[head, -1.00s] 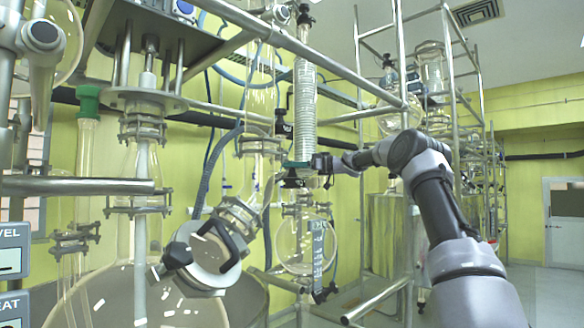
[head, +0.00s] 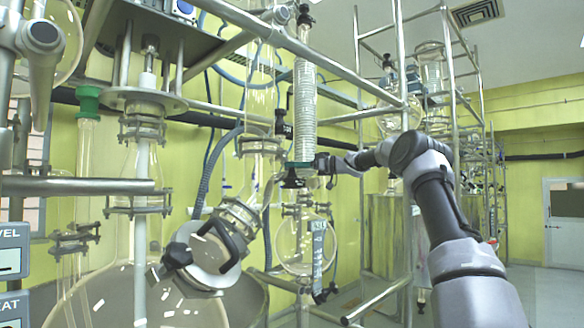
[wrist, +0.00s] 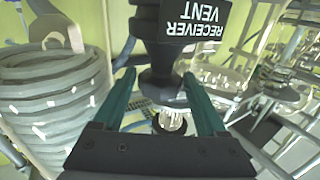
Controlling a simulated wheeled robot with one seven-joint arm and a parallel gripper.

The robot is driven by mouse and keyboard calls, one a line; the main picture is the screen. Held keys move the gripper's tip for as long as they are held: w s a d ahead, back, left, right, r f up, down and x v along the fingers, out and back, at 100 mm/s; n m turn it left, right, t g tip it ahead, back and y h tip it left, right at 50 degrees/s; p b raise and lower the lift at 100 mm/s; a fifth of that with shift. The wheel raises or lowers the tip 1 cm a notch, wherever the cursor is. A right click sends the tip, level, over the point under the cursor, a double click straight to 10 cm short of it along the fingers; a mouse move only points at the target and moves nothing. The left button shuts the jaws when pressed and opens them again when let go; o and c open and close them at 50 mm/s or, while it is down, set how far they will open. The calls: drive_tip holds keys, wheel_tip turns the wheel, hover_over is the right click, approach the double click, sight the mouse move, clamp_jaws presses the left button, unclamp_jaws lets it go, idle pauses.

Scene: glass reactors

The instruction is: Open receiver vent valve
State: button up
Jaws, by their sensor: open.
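The receiver vent valve (wrist: 165,45) is a black knob with a label reading RECEIVER VENT, upside down in the wrist view. Its narrower black stem runs down to a clear glass fitting. My gripper (wrist: 158,78) is open, with one green finger on each side of the stem. Gaps show between the fingers and the stem. In the head view, my gripper (head: 305,174) is at the lower end of the coiled condenser, and the valve is too small to make out there.
The coiled glass condenser (wrist: 50,95) stands close on the left in the wrist view; it also shows in the head view (head: 305,105). A round glass flask (head: 300,245) hangs below. Metal frame bars (head: 345,75) cross above my arm.

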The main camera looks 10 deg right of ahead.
drive_tip(key=v, duration=0.9)
drive_tip(key=shift+d, duration=0.4)
drive_tip(key=shift+s, duration=0.15)
